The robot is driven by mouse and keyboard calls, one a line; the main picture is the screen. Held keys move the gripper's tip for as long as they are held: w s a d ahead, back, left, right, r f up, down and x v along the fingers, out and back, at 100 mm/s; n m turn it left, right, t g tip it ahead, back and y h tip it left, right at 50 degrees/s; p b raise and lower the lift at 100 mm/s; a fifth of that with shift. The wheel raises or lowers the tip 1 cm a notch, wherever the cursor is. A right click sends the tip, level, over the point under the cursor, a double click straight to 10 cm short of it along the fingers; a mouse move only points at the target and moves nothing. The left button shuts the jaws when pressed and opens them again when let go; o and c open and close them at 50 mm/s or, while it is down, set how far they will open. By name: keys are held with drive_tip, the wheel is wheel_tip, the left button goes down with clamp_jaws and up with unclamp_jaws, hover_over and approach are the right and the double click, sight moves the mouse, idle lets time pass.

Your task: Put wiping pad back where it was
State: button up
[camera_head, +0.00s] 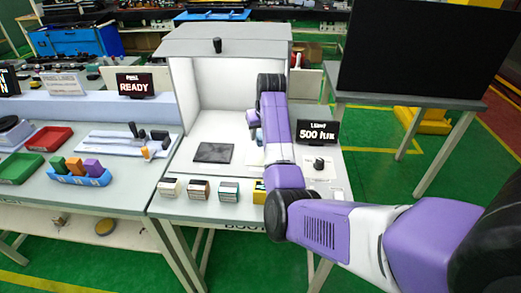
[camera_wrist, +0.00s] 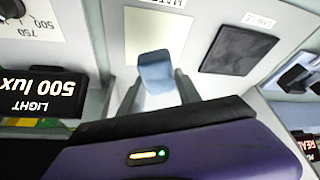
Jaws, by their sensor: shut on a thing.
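The wiping pad (camera_wrist: 155,68) is a small blue-grey block, held between the two fingers of my gripper (camera_wrist: 157,86) in the wrist view. Behind it lies a cream square (camera_wrist: 152,30) on the light work surface, with a partly cut-off label. I cannot tell how high the pad is above that surface. In the head view my arm hides the gripper and most of the pad; a bit of blue (camera_head: 259,136) shows at the arm's left edge.
A dark square plate (camera_head: 213,152) lies left of my arm inside the white booth (camera_head: 210,95). Several small boxes (camera_head: 199,190) line the booth's front edge. The 500 lux sign (camera_head: 318,133) and a dial (camera_head: 319,164) stand to the right.

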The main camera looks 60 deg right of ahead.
sight(259, 153)
drive_tip(key=shift+f+p, duration=0.4)
drive_tip(key=shift+f, duration=2.9)
drive_tip(key=shift+f, duration=0.1)
drive_tip(key=o, duration=1.3)
drive_tip(key=b+v, duration=0.1)
drive_tip(key=v, duration=1.1)
